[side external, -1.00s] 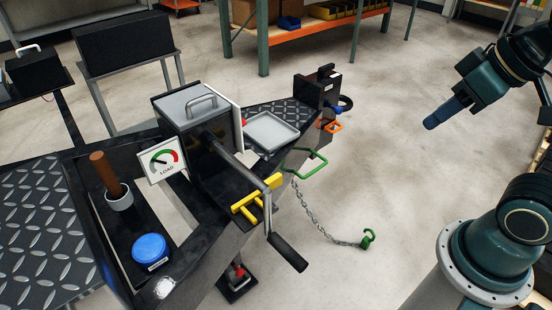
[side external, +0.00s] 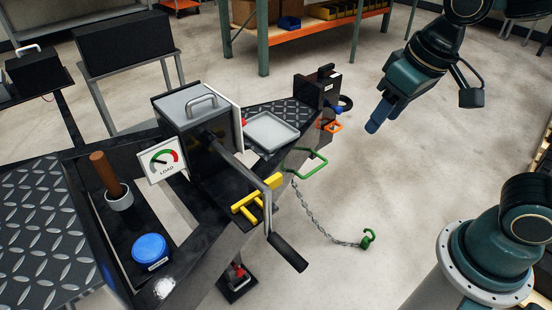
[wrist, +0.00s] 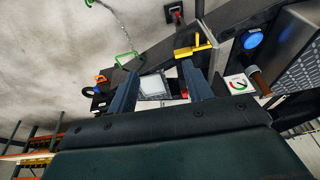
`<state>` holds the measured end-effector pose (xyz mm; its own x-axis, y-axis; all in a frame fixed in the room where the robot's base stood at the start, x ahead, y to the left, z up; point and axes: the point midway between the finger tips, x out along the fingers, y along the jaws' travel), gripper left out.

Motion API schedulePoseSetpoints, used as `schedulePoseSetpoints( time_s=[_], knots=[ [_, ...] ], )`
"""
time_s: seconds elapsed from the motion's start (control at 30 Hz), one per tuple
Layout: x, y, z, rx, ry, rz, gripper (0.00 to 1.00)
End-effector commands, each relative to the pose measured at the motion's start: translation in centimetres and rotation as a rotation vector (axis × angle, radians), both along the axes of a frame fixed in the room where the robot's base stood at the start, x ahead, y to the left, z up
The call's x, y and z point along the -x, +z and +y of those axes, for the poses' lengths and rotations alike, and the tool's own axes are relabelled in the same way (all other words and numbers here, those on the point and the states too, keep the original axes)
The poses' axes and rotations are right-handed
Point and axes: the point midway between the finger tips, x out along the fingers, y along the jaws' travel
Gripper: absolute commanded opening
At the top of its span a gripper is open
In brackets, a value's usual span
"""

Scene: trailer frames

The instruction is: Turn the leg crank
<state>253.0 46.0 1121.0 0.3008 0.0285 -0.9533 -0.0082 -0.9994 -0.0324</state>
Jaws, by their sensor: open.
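The leg crank (side external: 267,200) sticks out from the dark box with the grey lid. Its metal arm slants down to a black handle (side external: 287,252) that hangs low in front of the trailer frame. In the wrist view the crank's metal arm (wrist: 206,33) shows near the top, by the yellow bracket. My gripper (side external: 383,115) is in the air at the upper right of the side view, well apart from the crank. Its fingers are spread and empty, and they also show in the wrist view (wrist: 159,70).
A yellow bracket (side external: 249,201) sits beside the crank arm. A load gauge (side external: 163,162) stands left of the box. A green handle (side external: 308,164) and a hanging chain (side external: 315,217) are to the right. Open floor lies between my gripper and the trailer.

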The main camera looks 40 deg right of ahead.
Motion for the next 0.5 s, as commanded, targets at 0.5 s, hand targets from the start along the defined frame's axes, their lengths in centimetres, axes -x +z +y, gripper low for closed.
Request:
schedulePoseSetpoints(
  time_s=[0.5],
  knots=[
    [-5.5, -6.5, 7.6, 0.054, -0.004, 0.170, 0.50]
  ],
)
